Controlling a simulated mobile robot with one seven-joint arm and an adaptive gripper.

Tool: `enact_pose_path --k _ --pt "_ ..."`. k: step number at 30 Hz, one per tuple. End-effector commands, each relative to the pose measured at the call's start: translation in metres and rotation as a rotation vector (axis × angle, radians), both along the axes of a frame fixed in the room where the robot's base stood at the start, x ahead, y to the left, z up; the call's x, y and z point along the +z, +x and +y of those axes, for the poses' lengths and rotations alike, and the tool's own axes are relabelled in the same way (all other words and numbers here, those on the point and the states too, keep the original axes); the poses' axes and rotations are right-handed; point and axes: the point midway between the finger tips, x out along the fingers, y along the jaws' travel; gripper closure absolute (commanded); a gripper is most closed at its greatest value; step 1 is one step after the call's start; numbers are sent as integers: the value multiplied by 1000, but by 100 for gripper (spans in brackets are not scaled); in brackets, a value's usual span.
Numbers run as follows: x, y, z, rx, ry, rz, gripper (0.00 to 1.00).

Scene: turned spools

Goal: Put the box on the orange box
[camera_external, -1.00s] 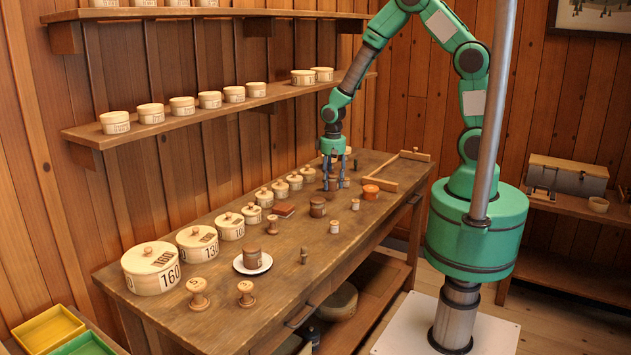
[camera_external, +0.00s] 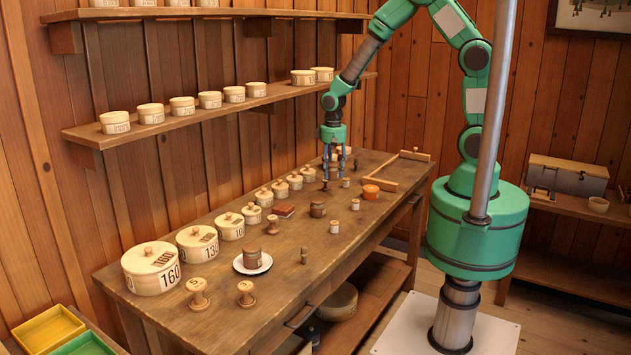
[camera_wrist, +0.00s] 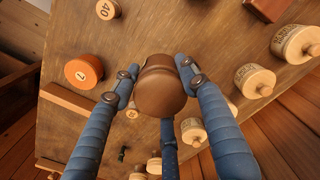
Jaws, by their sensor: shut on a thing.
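A round brown wooden box (camera_wrist: 160,92) with a lid sits between the fingers of my gripper (camera_wrist: 155,80) in the wrist view. The fingers are shut on its sides. In the external view my gripper (camera_external: 334,172) points down over the far part of the workbench, and its fingers largely hide the brown box. The orange box (camera_external: 371,192) is a low round box on the bench, to the right of my gripper and a little nearer the camera. It also shows at the left in the wrist view (camera_wrist: 84,71), apart from the held box.
A wooden bar frame (camera_external: 383,183) lies just beyond the orange box. Several lidded cream boxes line the wall side of the bench (camera_external: 310,292). Another brown box (camera_external: 317,209) and small spools stand nearby. A white saucer (camera_external: 241,267) holds a brown box. Shelves hang above.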

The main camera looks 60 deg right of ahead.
Motion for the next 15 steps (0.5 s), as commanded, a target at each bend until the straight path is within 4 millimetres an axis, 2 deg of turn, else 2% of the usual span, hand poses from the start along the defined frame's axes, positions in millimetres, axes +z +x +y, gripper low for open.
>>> enact_pose_path --k 8,11,15 --pt "1 -14 -10 1 0 0 83" --pt "1 -31 -20 5 0 2 83" --pt "1 -66 -39 10 0 1 83"
